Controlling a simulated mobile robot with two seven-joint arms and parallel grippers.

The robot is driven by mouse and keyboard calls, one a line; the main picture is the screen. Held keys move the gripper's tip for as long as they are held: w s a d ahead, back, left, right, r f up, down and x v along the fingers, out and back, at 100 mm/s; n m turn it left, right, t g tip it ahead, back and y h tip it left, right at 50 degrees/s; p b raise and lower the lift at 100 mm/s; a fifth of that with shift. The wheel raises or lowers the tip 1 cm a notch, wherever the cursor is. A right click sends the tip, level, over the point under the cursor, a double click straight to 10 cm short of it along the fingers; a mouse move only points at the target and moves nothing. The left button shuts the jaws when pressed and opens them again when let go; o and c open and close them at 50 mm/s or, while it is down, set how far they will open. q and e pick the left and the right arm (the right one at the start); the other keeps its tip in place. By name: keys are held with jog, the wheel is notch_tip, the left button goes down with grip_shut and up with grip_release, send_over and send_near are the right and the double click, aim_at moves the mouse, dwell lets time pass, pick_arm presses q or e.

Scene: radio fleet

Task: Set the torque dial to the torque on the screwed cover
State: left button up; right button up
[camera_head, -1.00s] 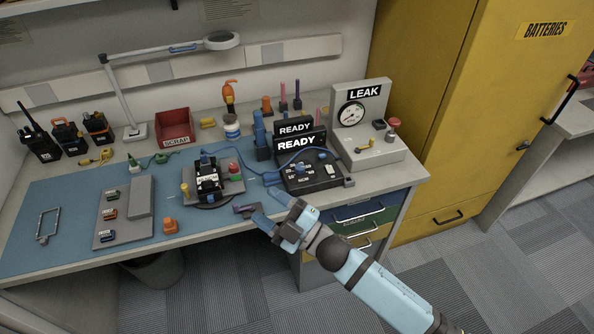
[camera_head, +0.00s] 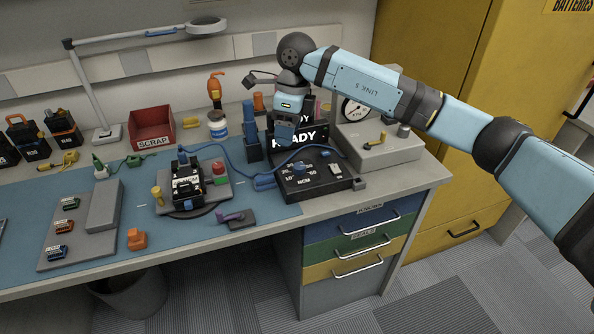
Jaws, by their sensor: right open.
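The torque dial (camera_head: 299,167) sits on top of a black control box (camera_head: 312,187) marked with numbers and NCM. I cannot read the dial's setting surely. A black radio with a label ending in NCM (camera_head: 187,183), apparently the screwed cover, sits on a round-based grey fixture (camera_head: 161,205); its number is too small to read. My right gripper (camera_head: 285,134) is open and points down above the back of the box, apart from the dial. It partly hides the READY signs (camera_head: 313,136). My left gripper is not in view.
A blue cable runs from the fixture area to the box. The leak tester (camera_head: 385,152) stands right of the box, partly behind my right arm. A scrap bin (camera_head: 152,128) and a white tub (camera_head: 218,124) stand behind. A purple-handled tool (camera_head: 230,217) lies near the front edge.

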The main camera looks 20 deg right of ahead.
aim_at(298, 166)
jog(key=shift+t+h, duration=0.3)
jog(key=shift+h, duration=0.5)
jog(key=d+f, duration=0.1)
jog(key=f, duration=0.3)
jog(key=w+d+f+b, duration=0.1)
jog(key=f, duration=0.3)
jog(key=d+f, duration=0.1)
jog(key=f, duration=0.3)
jog(key=shift+w, duration=0.35)
jog(key=c, duration=0.9)
